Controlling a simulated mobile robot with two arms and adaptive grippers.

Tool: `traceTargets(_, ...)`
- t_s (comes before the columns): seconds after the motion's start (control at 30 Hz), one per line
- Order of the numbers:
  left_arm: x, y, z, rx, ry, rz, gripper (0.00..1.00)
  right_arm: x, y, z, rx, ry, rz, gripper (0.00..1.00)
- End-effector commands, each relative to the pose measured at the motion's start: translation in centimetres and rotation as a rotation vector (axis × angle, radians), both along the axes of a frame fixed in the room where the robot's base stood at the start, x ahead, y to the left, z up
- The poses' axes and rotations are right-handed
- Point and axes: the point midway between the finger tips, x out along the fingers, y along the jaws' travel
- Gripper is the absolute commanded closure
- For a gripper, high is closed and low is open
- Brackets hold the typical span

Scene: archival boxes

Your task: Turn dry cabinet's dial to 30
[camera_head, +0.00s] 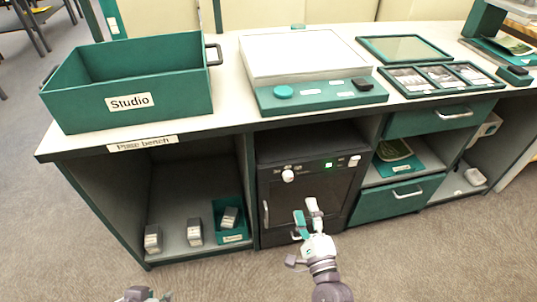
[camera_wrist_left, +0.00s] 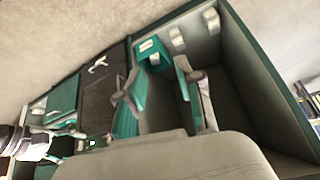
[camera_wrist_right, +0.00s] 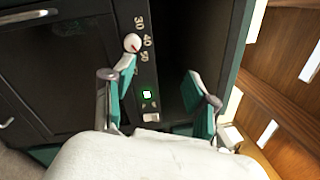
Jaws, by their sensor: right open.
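The black dry cabinet (camera_head: 305,192) stands under the bench, with a white dial (camera_head: 288,175) at its panel's left end. In the right wrist view the dial (camera_wrist_right: 132,43) is a round white knob beside the numbers 30, 40 and 50. A small red mark shows on its lower right; its exact reading is unclear. My right gripper (camera_head: 306,212) is open in front of the cabinet. In its wrist view (camera_wrist_right: 161,84) one finger overlaps the panel near the dial; contact cannot be told. My left gripper (camera_wrist_left: 157,80) is open and empty, barely showing at the head view's bottom edge.
A green lit display (camera_head: 328,164) and a white switch (camera_head: 354,161) share the panel. A green Studio box (camera_head: 130,103) and a white-topped device (camera_head: 300,55) stand on the bench. Small grey boxes (camera_head: 194,232) sit in the open left bay.

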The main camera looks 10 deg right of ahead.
Motion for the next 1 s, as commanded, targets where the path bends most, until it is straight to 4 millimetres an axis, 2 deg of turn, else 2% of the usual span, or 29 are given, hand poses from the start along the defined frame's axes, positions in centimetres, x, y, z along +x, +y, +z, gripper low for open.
traceTargets(0.03,-2.2,0.5,0.2,0.017,0.091,0.006,0.64,-0.9,-0.3,-0.9,0.05,0.059,0.002,0.43)
traceTargets(0.1,-4.2,1.0,-0.4,0.032,0.176,0.011,0.64,-1.6,-0.6,-2.4,0.102,0.109,0.001,0.43)
traceTargets(0.2,-5.5,1.3,-0.9,0.042,0.232,0.014,0.64,-1.9,-0.8,-3.5,0.138,0.138,0.0,0.43)
traceTargets(0.37,-5.6,1.3,-1.3,0.043,0.237,0.014,0.64,-0.1,-0.8,-3.6,0.143,0.137,-0.002,0.43)
traceTargets(0.7,-5.6,1.3,-2.0,0.043,0.234,0.014,0.64,7.1,-0.5,-3.6,0.141,0.133,-0.002,0.43)
traceTargets(0.83,-5.6,1.3,-2.3,0.043,0.234,0.014,0.64,9.3,-0.4,-3.6,0.141,0.135,-0.001,0.43)
traceTargets(1.0,-4.2,0.9,-2.1,0.03,0.169,0.009,0.64,11.2,-0.4,-3.6,0.14,0.136,-0.001,0.43)
